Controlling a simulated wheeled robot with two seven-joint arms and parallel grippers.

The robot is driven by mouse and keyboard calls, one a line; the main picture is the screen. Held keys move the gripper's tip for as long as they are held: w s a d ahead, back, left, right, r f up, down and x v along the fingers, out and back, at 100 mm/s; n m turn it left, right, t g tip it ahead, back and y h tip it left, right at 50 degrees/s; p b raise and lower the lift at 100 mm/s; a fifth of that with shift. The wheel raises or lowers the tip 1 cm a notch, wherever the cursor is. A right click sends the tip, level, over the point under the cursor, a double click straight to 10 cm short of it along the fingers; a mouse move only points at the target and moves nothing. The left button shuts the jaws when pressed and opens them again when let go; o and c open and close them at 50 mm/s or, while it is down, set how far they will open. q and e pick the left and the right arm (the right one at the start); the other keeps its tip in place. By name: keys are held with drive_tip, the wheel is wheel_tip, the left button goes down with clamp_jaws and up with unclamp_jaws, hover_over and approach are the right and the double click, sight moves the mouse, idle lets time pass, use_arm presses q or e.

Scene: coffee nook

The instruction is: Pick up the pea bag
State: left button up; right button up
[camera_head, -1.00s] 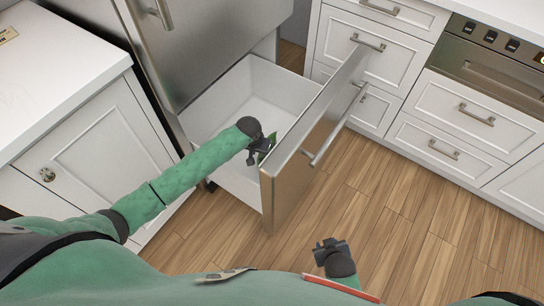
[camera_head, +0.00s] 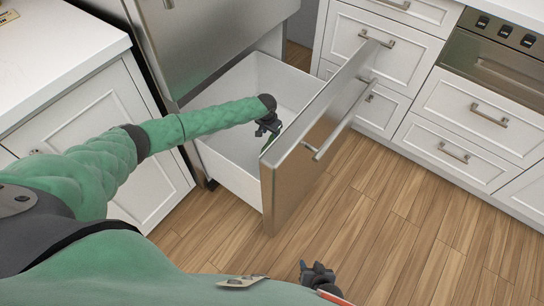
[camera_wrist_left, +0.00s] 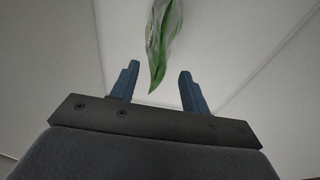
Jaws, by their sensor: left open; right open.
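The pea bag (camera_wrist_left: 165,42), a green and clear crumpled bag, shows in the left wrist view at the top middle, its pointed lower end reaching toward the gap between the fingers. In the head view only a sliver of green shows beside my left gripper (camera_head: 267,128), which hides most of it. My left gripper is over the inside of the open freezer drawer (camera_head: 237,158). Its two blue fingers (camera_wrist_left: 158,88) are apart with nothing held between them. My right gripper (camera_head: 317,271) is open and empty at the bottom of the head view, over the floor.
The drawer's steel front (camera_head: 312,135) stands upright just right of my left gripper, with its handle outward. White side walls close in the drawer. White cabinets (camera_head: 460,110) stand at the right, a counter (camera_head: 62,55) at the left. The wooden floor (camera_head: 400,240) is clear.

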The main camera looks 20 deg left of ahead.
sight(271, 142)
use_arm(q)
drive_tip(key=shift+w+f+b, duration=0.2)
drive_tip(key=shift+f+b, duration=0.2)
drive_tip(key=shift+f, duration=2.7)
drive_tip(key=shift+c, duration=0.3)
clamp_jaws()
